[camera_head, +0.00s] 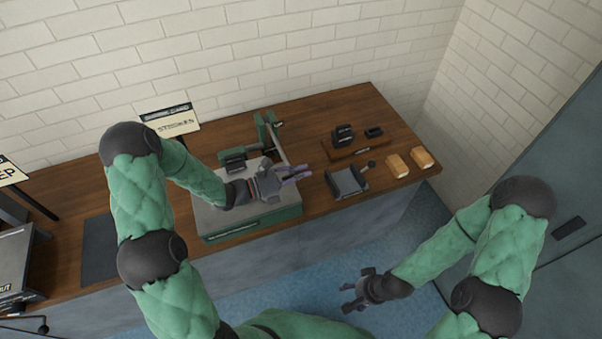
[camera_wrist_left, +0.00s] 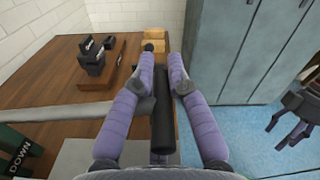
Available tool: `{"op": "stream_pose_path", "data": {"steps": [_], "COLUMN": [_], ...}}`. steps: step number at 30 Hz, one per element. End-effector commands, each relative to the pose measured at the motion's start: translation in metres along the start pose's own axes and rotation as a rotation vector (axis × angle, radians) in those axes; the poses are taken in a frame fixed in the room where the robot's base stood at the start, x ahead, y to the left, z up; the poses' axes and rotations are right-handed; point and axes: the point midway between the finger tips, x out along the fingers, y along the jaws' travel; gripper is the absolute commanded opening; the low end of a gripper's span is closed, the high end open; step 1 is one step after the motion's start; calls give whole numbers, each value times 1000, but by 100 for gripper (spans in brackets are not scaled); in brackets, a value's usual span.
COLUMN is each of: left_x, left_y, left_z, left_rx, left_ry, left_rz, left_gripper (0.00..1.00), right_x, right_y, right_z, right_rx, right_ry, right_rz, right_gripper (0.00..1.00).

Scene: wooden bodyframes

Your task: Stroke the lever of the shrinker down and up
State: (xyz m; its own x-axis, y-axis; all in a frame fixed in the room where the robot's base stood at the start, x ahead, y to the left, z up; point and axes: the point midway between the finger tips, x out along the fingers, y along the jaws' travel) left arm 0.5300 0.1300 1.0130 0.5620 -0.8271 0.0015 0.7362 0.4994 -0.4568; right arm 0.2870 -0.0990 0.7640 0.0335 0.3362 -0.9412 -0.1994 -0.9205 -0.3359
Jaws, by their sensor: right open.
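The shrinker stands on the wooden bench with a green base (camera_head: 255,224) and a grey top. Its metal lever (camera_head: 281,150) runs from the green upright down toward my left gripper (camera_head: 300,174). In the left wrist view the bar (camera_wrist_left: 60,110) comes in from the left, passing behind a finger. My left gripper (camera_wrist_left: 161,58) has its purple fingers closed in on both sides of the lever's black handle (camera_wrist_left: 162,110); the exact contact is partly hidden. My right gripper (camera_head: 357,295) is open and empty over the blue floor, away from the bench; it also shows in the left wrist view (camera_wrist_left: 292,125).
Right of the shrinker are a grey-and-black device (camera_head: 347,181), small black blocks (camera_head: 343,134) and two tan blocks (camera_head: 397,166). A sign card (camera_head: 172,121) stands behind the shrinker. A dark mat (camera_head: 101,250) lies left. Blue-grey cabinets (camera_head: 560,225) stand at right.

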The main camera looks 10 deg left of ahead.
Motion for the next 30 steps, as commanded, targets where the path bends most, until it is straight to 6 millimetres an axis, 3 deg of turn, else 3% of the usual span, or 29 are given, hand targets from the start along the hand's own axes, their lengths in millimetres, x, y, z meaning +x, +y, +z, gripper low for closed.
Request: {"op": "stream_pose_path", "data": {"steps": [4,17,23,30], "left_x": [0,0,0,0], "left_y": [-2,-8,-13,-21], "left_z": [-4,10,28,68], "left_rx": [-14,-56,-105,-222], "left_ry": [6,4,3,2], "left_rz": [-2,-6,-6,-6], "left_gripper": [0,0,0,0], "right_x": [-1,-15,-33,-71], "right_y": [0,-5,-12,-25], "right_z": [0,1,1,3], "right_rx": [0,0,0,0], "right_ry": [0,0,0,0], "right_rz": [0,0,0,0], "right_gripper": [62,62,62,62]}}
